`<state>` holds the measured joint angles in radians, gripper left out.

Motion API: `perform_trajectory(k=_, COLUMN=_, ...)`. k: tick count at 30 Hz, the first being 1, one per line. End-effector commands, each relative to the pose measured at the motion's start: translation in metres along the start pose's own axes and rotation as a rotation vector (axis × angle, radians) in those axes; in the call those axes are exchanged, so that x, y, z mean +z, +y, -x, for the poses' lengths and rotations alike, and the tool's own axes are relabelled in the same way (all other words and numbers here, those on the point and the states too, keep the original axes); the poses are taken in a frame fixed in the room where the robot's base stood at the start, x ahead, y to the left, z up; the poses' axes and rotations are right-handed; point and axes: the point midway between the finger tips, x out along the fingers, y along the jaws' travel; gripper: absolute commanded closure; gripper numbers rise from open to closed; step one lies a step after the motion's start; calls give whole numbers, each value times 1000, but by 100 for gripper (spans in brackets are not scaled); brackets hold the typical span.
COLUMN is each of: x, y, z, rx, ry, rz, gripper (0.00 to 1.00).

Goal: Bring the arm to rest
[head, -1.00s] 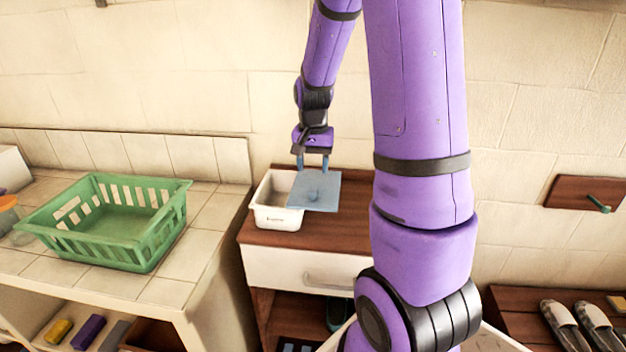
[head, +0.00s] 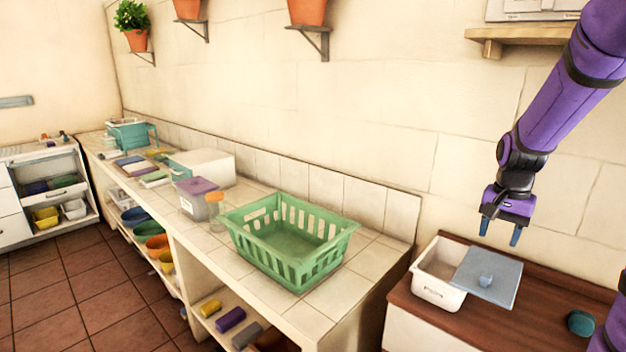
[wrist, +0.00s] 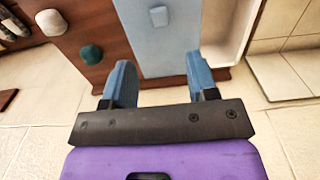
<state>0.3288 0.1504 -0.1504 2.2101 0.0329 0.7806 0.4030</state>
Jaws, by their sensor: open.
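My gripper (head: 500,231) is open and empty, with its blue fingers pointing down above the wooden cabinet top. It also shows in the wrist view (wrist: 160,85). Below it are a white box (head: 437,290) and a blue-grey lid (head: 498,280) with a small knob. The lid lies partly over the box's right side, leaving the left part of the box open. The fingers are apart from the lid.
A dark green object (head: 581,323) lies on the cabinet top (head: 450,322) to the right of the lid. A green basket (head: 290,243) stands on the tiled counter (head: 340,292) to the left. The wall (head: 400,130) is close behind.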

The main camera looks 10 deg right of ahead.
Motion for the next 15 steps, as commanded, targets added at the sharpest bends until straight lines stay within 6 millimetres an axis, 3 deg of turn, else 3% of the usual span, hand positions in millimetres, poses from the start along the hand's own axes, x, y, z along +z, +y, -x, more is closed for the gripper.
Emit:
perform_trajectory(k=5, x=22, y=-9, z=25, rx=-28, ry=33, rz=74, gripper=47)
perform_trajectory(k=15, x=108, y=-20, z=95, rx=-110, ry=151, rz=353, gripper=47)
